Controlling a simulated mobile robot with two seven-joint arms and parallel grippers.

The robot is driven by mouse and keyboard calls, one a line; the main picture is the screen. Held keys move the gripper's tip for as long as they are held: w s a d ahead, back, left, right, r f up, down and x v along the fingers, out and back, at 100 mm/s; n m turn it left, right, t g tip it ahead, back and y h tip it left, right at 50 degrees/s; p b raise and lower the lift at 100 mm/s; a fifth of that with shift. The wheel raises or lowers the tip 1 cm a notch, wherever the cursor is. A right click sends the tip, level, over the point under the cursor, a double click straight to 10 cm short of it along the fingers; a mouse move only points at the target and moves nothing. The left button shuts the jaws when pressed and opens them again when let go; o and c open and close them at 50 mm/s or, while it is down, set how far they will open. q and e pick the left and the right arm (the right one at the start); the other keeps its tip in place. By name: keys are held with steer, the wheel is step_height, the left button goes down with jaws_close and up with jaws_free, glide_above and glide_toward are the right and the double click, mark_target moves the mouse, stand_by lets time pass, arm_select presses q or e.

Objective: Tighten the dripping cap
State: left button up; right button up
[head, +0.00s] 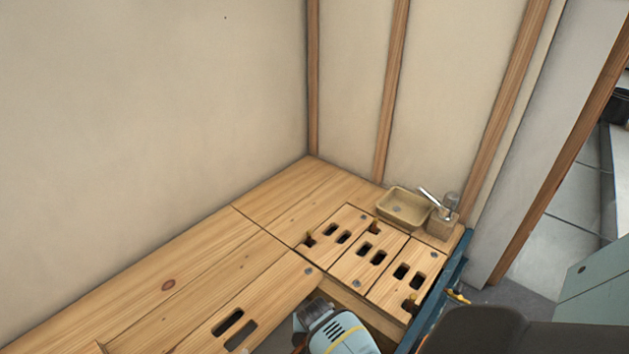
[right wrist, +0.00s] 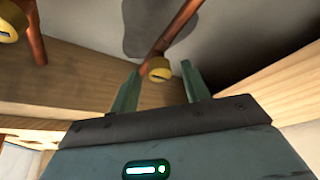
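In the right wrist view a copper pipe (right wrist: 177,27) slants down to a yellow brass cap (right wrist: 159,69). My right gripper (right wrist: 158,82) is open, with its two green fingers spread to either side of this cap. The cap appears beyond or between the fingertips, and I see no contact. A second brass cap (right wrist: 8,25) on another copper pipe (right wrist: 35,30) is at the upper left. A dark wet-looking patch (right wrist: 140,38) lies on the grey surface behind the first pipe. No falling drops are visible. The head view shows neither cap, and my left gripper is out of view.
In the head view a wooden deck (head: 165,285) has slotted panels (head: 365,258) beside an opening that my arm enters. Wooden beams (right wrist: 55,98) flank my gripper in the right wrist view.

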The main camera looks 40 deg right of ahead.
steer(key=shift+r, duration=0.1)
steer(key=shift+r, duration=0.15)
steer(key=p+v, duration=0.5)
steer(key=v, duration=0.2)
steer(key=shift+a+r, duration=0.15)
steer(key=shift+s, duration=0.1)
stand_by(0.4)
